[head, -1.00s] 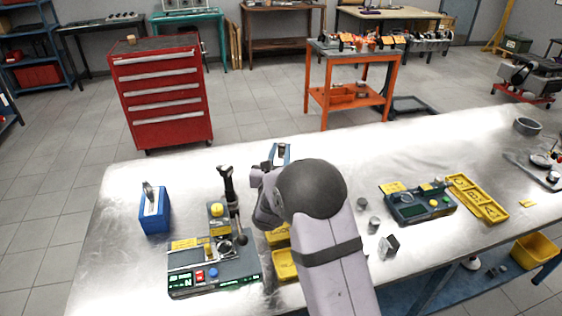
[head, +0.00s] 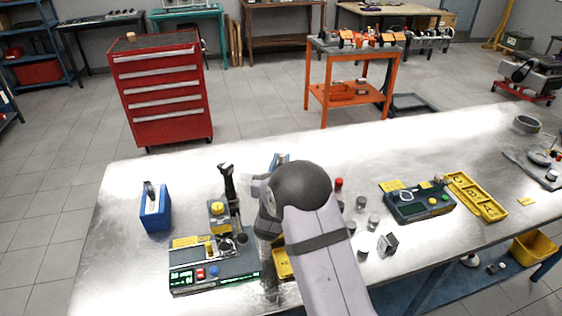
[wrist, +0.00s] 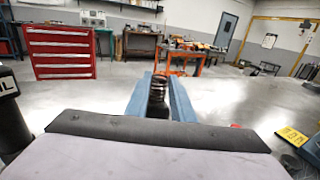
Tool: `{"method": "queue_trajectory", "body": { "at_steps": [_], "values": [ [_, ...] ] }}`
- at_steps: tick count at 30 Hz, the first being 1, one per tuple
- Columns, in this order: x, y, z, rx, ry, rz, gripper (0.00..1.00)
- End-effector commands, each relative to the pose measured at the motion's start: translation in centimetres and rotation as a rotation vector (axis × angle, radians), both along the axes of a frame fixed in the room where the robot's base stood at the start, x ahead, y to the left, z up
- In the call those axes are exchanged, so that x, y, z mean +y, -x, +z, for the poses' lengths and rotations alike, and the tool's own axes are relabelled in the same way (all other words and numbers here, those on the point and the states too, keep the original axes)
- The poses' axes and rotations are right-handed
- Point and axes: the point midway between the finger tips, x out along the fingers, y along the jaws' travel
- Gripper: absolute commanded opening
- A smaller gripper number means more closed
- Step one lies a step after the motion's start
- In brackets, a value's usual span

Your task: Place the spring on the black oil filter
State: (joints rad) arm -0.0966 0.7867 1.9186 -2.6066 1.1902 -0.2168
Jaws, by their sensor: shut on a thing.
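My gripper (wrist: 158,100) shows its blue fingers in the wrist view, shut on a dark coil spring (wrist: 157,88) that stands roughly upright between them. In the head view my gripper (head: 279,160) shows only as a small blue part behind my arm, above the bench, and the spring is mostly hidden.
A green-lit test station (head: 215,272) and a blue block (head: 155,210) are on the left of the metal bench (head: 120,262). Several small metal cylinders, a red piece (head: 338,185), a second device (head: 415,205) and a yellow tray (head: 478,198) lie right. The bench's far middle is clear.

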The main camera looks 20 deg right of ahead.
Motion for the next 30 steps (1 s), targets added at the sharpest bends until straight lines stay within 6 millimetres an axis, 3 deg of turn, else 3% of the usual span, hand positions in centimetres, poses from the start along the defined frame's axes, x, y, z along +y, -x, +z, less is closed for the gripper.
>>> {"method": "queue_trajectory", "body": {
  "at_steps": [1, 2, 3, 4, 17, 25, 30],
  "values": [
    [0.0, 0.0, -0.3, 0.000, 0.000, 0.000, 0.00],
    [0.0, 0.0, -0.1, 0.000, 0.000, 0.000, 0.29],
    [0.0, 0.0, -0.1, 0.000, 0.000, 0.000, 0.38],
    [0.0, 0.0, -0.1, 0.001, 0.000, 0.000, 0.40],
    [0.0, 0.0, 0.3, 0.001, 0.000, 0.000, 0.40],
    [1.3, 2.9, -0.1, 0.000, 0.001, 0.002, 0.40],
    [1.2, 2.8, 2.7, -0.005, -0.002, -0.001, 0.40]
  ]
}}
